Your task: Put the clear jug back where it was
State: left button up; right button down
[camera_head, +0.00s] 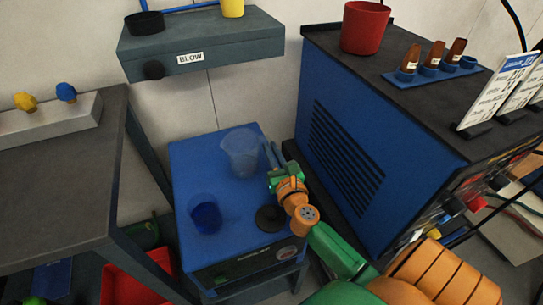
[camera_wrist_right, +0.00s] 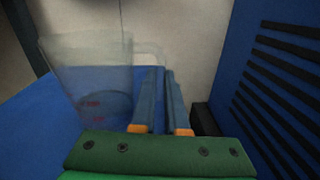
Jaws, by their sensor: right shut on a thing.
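The clear jug (camera_head: 241,153) is see-through and upright over the back part of the blue-topped cabinet (camera_head: 190,165). I cannot tell whether its base touches the top. My right gripper (camera_head: 271,153) is at the jug's right side, shut on its handle. In the right wrist view the jug (camera_wrist_right: 92,85) stands left of the fingers (camera_wrist_right: 162,90), with its handle reaching to them. Red marks show low on its wall. My left gripper is not in view.
A dark blue cup (camera_head: 206,217) and a black round piece (camera_head: 269,217) are on the cabinet top's front part. A tall blue louvred machine (camera_head: 340,150) stands close on the right. A grey shelf marked BLOW (camera_head: 200,45) is behind. A dark table (camera_head: 60,180) is left.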

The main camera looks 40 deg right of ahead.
jog(key=c, duration=0.9)
grip_release()
jog(key=shift+f, duration=0.1)
jog(key=shift+r, duration=0.25)
jog(key=shift+s+a, duration=0.15)
jog(key=shift+s, duration=0.2)
jog(key=b+v, duration=0.2)
jog(key=v, duration=0.8)
jog(key=shift+s+f, duration=0.15)
jog(key=shift+s, duration=0.1)
jog(key=shift+s+a, duration=0.2)
jog(key=shift+s, duration=0.25)
